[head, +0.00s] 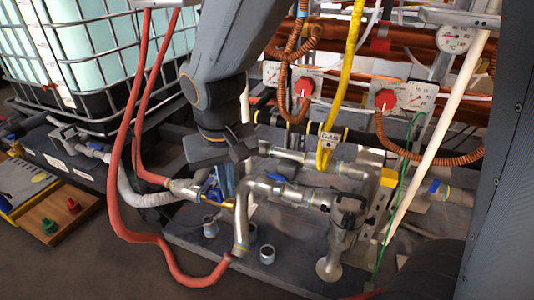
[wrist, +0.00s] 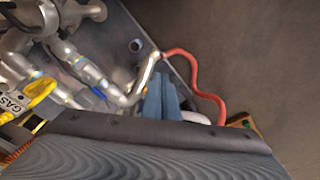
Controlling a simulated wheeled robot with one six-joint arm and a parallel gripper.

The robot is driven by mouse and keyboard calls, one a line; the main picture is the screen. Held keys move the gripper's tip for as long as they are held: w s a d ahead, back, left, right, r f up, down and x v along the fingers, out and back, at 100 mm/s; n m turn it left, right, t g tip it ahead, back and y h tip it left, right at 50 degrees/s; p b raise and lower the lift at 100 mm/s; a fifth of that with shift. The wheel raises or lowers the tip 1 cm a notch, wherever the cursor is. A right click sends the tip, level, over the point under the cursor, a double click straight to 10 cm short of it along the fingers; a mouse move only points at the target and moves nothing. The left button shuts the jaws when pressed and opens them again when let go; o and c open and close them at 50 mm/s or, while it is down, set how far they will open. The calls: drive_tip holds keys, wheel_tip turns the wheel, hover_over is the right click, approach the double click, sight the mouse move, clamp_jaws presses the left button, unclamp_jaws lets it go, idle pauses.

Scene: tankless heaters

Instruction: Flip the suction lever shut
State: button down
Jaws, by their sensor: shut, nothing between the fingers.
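My gripper (head: 226,182) has blue fingers that point down, close together and empty, beside a metal pipe joint. The fingers also show in the wrist view (wrist: 161,100). A blue lever (head: 208,190) with a yellow part (head: 214,204) sits on the pipe fitting just left of the fingers, partly hidden by them. Another blue lever (head: 276,178) is on the pipe to the right of the gripper. No suction label is readable, so I cannot tell which one is the suction lever. Contact between fingers and lever cannot be made out.
Red hoses (head: 126,130) hang left of my arm. A yellow gas hose (head: 347,75) and green cord (head: 402,165) hang on the right. The bent pipe (head: 242,215) stands close by the fingers. A caged tank (head: 90,45) is at the back left.

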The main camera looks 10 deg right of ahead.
drive_tip(key=w+d+f+m+t+h, duration=0.1)
drive_tip(key=w+d+f+m, duration=0.15)
drive_tip(key=w, duration=0.35)
drive_tip(key=w+d+f+m, duration=0.1)
drive_tip(key=w+d+m, duration=0.15)
drive_tip(key=w, duration=0.35)
drive_tip(key=m+h+p, duration=0.1)
drive_tip(key=m, duration=0.3)
hover_over(277, 178)
drive_tip(key=a, duration=0.1)
wheel_tip(277, 178, down, 7)
drive_tip(key=shift+a+t, duration=0.15)
drive_tip(key=shift+t, duration=0.25)
drive_tip(key=shift+w+f, duration=0.1)
drive_tip(key=shift+f, duration=0.05)
drive_tip(key=b+x, duration=0.3)
drive_tip(key=x, duration=0.6)
drive_tip(key=shift+w+f, duration=0.1)
drive_tip(key=shift+f, duration=0.3)
